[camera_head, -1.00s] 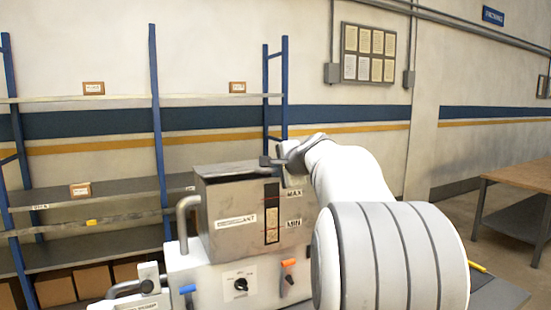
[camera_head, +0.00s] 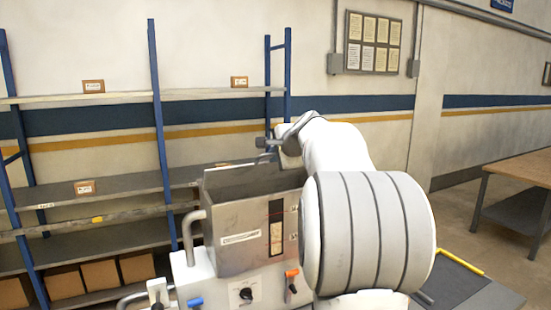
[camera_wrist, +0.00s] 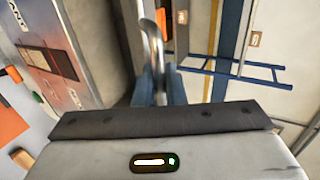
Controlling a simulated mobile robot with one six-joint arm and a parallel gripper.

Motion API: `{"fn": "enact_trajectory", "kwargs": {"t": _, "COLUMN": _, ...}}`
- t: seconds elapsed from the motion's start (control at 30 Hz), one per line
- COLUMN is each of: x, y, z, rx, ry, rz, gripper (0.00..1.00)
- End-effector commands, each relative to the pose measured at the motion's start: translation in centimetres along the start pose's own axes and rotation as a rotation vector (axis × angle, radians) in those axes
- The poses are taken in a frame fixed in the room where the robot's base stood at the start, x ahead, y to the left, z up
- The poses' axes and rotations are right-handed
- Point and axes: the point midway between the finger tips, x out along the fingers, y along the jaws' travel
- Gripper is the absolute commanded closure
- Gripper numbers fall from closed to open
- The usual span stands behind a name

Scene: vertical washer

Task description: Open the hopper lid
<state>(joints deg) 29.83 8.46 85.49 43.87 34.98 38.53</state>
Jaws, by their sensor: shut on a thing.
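The grey metal hopper (camera_head: 230,222) stands on the white machine, with its gauge slot on the front. A darker recessed area (camera_head: 250,183) shows at its top, and the lid looks raised from the hopper, though my arm hides part of it. My gripper (camera_head: 272,150) is above the hopper's right rear. In the wrist view, my gripper (camera_wrist: 158,88) is shut on a curved metal handle (camera_wrist: 152,45). The hopper (camera_wrist: 42,50) fills the left of that view, with its slot and lettering. How far the lid is open is hard to judge.
A blue-framed shelf (camera_head: 100,193) with several boxes stands behind the machine. A knob (camera_head: 245,294), an orange lever (camera_head: 291,276) and a side pipe (camera_head: 189,230) are on the machine's front and left. A wooden table (camera_head: 510,166) stands at right, with open floor before it.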

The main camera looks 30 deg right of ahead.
Motion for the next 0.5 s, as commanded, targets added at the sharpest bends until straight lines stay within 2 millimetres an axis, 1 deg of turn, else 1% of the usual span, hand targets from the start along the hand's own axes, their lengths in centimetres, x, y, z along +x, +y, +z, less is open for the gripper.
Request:
{"fn": "enact_trajectory", "kwargs": {"t": 0.03, "x": -0.1, "y": -1.0, "z": 0.0, "rx": -0.004, "ry": 0.001, "rz": -0.005, "gripper": 1.0}}
{"fn": "enact_trajectory", "kwargs": {"t": 0.2, "x": 0.4, "y": -2.1, "z": 0.0, "rx": -0.004, "ry": 0.002, "rz": -0.006, "gripper": 1.0}}
{"fn": "enact_trajectory", "kwargs": {"t": 0.5, "x": 1.2, "y": -3.0, "z": 0.2, "rx": -0.005, "ry": 0.0, "rz": -0.005, "gripper": 1.0}}
